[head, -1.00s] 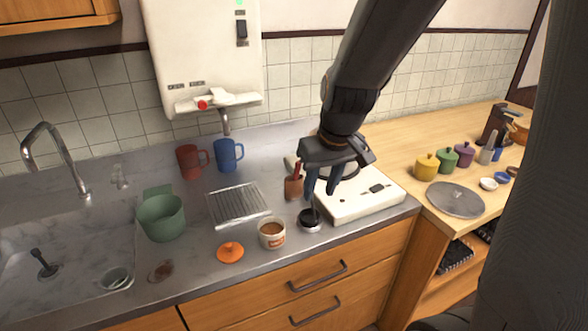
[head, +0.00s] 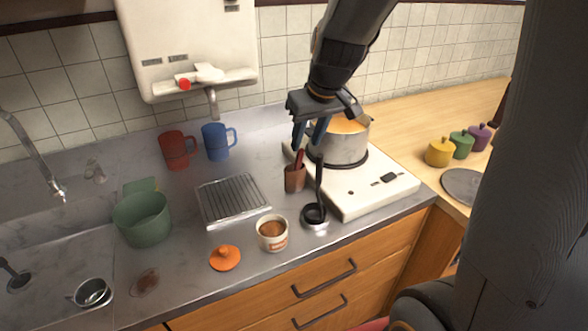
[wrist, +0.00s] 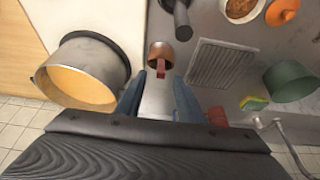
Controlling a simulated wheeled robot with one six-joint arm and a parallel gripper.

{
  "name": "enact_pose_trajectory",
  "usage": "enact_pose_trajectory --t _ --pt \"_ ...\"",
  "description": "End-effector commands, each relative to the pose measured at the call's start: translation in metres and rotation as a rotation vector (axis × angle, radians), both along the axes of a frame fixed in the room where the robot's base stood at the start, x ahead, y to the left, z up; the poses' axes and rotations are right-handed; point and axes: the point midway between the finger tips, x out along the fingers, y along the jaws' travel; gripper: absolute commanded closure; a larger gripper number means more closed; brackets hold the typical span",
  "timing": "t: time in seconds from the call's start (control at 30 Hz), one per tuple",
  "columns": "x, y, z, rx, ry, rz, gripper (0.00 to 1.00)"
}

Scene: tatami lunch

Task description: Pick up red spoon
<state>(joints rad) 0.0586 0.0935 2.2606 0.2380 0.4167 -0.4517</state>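The red spoon (head: 298,159) stands in a small brown cup (head: 294,179) on the grey counter, its red handle sticking up above the rim. The wrist view shows the brown cup (wrist: 161,50) beyond my fingertips, with the red spoon (wrist: 160,67) pointing up toward the camera. My gripper (head: 308,138) is above the cup, its two blue fingers pointing down. In the wrist view my gripper (wrist: 158,99) is open, with a gap between the fingers and nothing held. The spoon's lower end is hidden inside the cup.
A pot (head: 343,142) sits on the white stove (head: 385,193) right of the cup. A black ladle (head: 319,180) stands upright in a holder in front. A wire rack (head: 233,198) lies left; red (head: 175,150) and blue (head: 217,141) mugs stand behind it.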

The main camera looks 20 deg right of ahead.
Motion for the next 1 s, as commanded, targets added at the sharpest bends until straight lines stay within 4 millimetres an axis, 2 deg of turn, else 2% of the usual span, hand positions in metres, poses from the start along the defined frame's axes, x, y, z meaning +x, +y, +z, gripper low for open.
enact_pose_trajectory --t 0.47,0.8,1.0 --pt "0.014 0.007 -0.033 0.000 0.003 0.007 0.66" --pt "0.029 0.009 -0.068 0.000 0.001 0.004 0.66" --pt "0.032 0.009 -0.073 0.000 0.000 0.002 0.66"
